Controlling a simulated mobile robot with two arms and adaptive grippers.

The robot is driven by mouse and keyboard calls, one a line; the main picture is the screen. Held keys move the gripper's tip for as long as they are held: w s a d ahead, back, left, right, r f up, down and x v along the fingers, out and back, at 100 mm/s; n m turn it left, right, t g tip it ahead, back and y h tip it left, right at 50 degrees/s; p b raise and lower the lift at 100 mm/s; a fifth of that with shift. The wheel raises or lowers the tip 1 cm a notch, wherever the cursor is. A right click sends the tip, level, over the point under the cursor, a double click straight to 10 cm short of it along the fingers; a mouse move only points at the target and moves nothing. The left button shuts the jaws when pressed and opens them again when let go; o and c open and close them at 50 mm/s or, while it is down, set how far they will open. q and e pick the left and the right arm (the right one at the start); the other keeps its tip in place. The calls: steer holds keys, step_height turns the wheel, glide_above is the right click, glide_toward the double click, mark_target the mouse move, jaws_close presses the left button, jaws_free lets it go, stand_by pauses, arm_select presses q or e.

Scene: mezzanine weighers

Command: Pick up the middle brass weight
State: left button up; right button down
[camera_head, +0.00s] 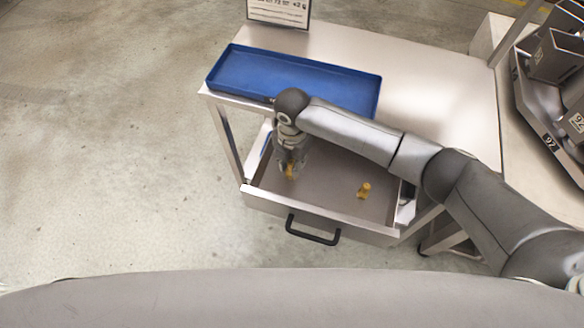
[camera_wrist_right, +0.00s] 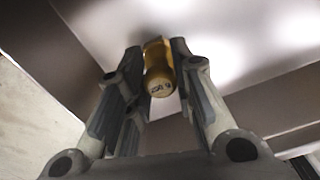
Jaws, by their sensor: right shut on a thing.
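My right gripper (camera_head: 291,166) reaches down into the open drawer (camera_head: 325,207) at its left part. It is shut on a brass weight (camera_wrist_right: 159,72), which shows between the fingertips in the right wrist view, with small markings on its end. In the head view only a bit of this weight (camera_head: 290,173) shows below the fingers. A second brass weight (camera_head: 363,190) stands on the drawer floor to the right, apart from the gripper. I cannot tell whether the held weight touches the drawer floor. My left gripper is not in view.
A blue tray (camera_head: 297,82) lies on the metal table (camera_head: 440,85) above the drawer, close behind my right arm. The drawer has a dark handle (camera_head: 313,231) at its front. Dark weigher bins (camera_head: 556,58) stand at the far right. Open concrete floor lies to the left.

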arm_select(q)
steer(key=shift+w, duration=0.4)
arm_select(e)
steer(key=shift+r, duration=0.2)
